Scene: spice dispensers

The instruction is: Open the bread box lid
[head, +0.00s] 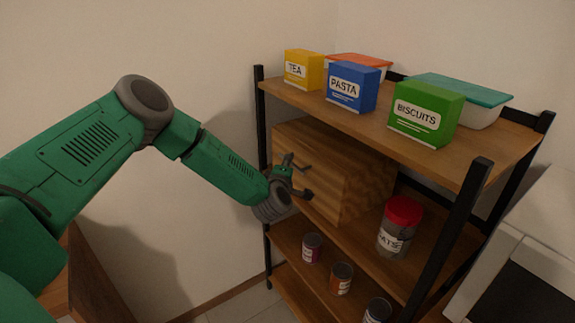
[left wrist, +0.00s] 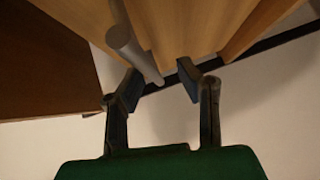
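The wooden bread box (head: 340,172) sits on the middle shelf of a rack in the head view. No gap at its lid can be made out from here. My left gripper (head: 298,177) is at the box's left-hand face, with its fingers spread. In the left wrist view, the two fingers (left wrist: 162,84) are apart. A grey round bar (left wrist: 132,50), seemingly a handle, runs in front of pale wood and ends between the fingertips, nearer the left finger. Whether a finger touches it, I cannot tell. My right gripper is not in view.
The rack's top shelf (head: 375,119) holds tea (head: 304,69), pasta (head: 351,87) and biscuits (head: 426,114) boxes and lidded tubs. A red-lidded oats jar (head: 399,228) stands right of the bread box. Cans (head: 341,278) stand on the shelf below. A black post (head: 262,150) is close to my left arm.

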